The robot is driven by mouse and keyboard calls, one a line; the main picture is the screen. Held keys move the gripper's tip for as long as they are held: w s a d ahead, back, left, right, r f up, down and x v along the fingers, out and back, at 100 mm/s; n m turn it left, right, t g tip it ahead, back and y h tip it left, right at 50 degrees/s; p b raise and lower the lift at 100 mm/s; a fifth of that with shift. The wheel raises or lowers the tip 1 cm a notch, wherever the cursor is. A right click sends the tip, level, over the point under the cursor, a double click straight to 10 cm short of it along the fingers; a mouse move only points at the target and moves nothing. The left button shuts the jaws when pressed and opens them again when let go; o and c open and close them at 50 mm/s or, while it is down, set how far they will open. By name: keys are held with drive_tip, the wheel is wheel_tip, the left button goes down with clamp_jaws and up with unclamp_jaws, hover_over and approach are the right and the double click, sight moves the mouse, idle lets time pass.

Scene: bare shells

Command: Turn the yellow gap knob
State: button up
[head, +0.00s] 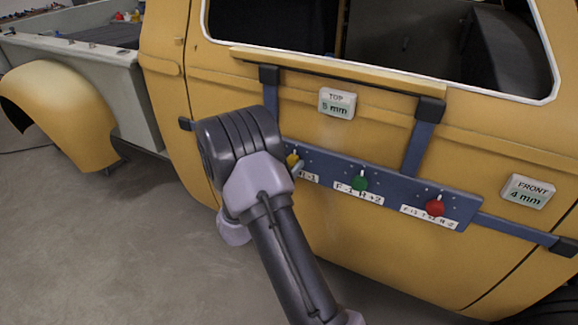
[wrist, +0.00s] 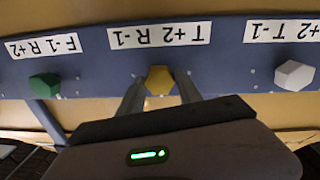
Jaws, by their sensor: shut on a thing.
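The yellow gap knob (wrist: 159,80) sits on the blue bar, beside the label "T+2 R-1" in the wrist view. My gripper (wrist: 160,88) has one finger on each side of it and is shut on it. In the head view the yellow knob (head: 292,159) is partly hidden by my arm, and only a fingertip of my gripper (head: 297,169) shows there. A TOP sign (head: 337,103) with a green mm reading, which looks like 5 or 8, is above the bar. A FRONT sign (head: 528,191) at the right reads 4 mm.
The blue bar (head: 395,193) is fixed across the yellow door. A green knob (head: 360,180) and a red knob (head: 434,208) are to the right of the yellow one. A white knob (wrist: 294,75) is on its other side. Open floor (head: 120,250) lies at left.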

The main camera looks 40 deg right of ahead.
drive_tip(key=n, duration=0.4)
drive_tip(key=shift+f, duration=0.1)
drive_tip(key=shift+n, duration=2.4)
drive_tip(key=o, duration=1.4)
drive_tip(key=shift+c, duration=0.2)
drive_tip(key=p+v, duration=0.2)
drive_tip(key=v, duration=1.5)
drive_tip(key=shift+s+a+f+p, duration=0.15)
drive_tip(key=shift+s+f+p, duration=0.15)
drive_tip(key=shift+f+p, duration=0.1)
